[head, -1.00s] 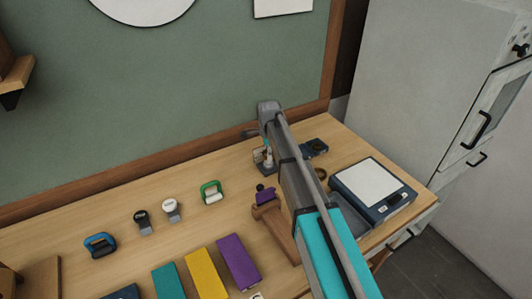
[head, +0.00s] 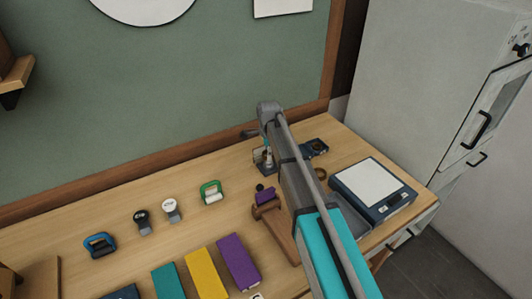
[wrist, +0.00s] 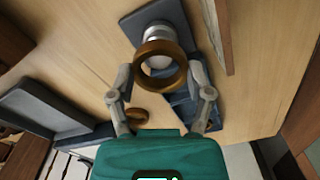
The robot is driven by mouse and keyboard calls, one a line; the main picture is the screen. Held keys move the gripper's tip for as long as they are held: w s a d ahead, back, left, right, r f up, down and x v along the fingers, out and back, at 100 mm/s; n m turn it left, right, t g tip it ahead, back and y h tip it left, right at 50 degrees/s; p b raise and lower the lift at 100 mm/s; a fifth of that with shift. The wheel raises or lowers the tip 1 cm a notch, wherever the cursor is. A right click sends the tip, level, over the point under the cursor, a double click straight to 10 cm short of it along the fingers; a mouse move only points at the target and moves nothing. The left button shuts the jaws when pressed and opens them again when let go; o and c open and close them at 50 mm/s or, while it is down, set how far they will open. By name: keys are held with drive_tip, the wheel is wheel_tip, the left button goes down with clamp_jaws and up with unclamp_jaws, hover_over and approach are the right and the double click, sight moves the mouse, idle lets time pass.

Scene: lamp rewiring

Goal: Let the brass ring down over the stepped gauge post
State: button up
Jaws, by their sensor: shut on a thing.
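My gripper (wrist: 160,78) is shut on the brass ring (wrist: 137,68), with a finger on either side of it. In the wrist view the silver stepped gauge post (wrist: 157,31) rises from a dark base plate (wrist: 178,12) beyond the ring. A pale part of the post shows through the ring's opening. Whether the ring is around the post's top or just above it, I cannot tell. In the head view my gripper is small, over the dark base (head: 263,168) by the back wall, and the ring is not clearly seen there.
A second brass ring (wrist: 137,115) lies on the bench and also shows right of my arm (head: 320,174). A small dark holder (head: 315,147) and a scale (head: 372,190) stand to the right. A wooden stand with a purple piece (head: 267,196) is nearer. Several coloured blocks lie at left.

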drive_tip(key=shift+f+b, duration=0.7)
idle(1.4)
idle(0.3)
drive_tip(key=o, duration=1)
drive_tip(key=shift+r, duration=0.1)
drive_tip(key=shift+w+r+p, duration=0.1)
drive_tip(key=shift+r+p, duration=3.85)
drive_tip(key=shift+p, duration=0.1)
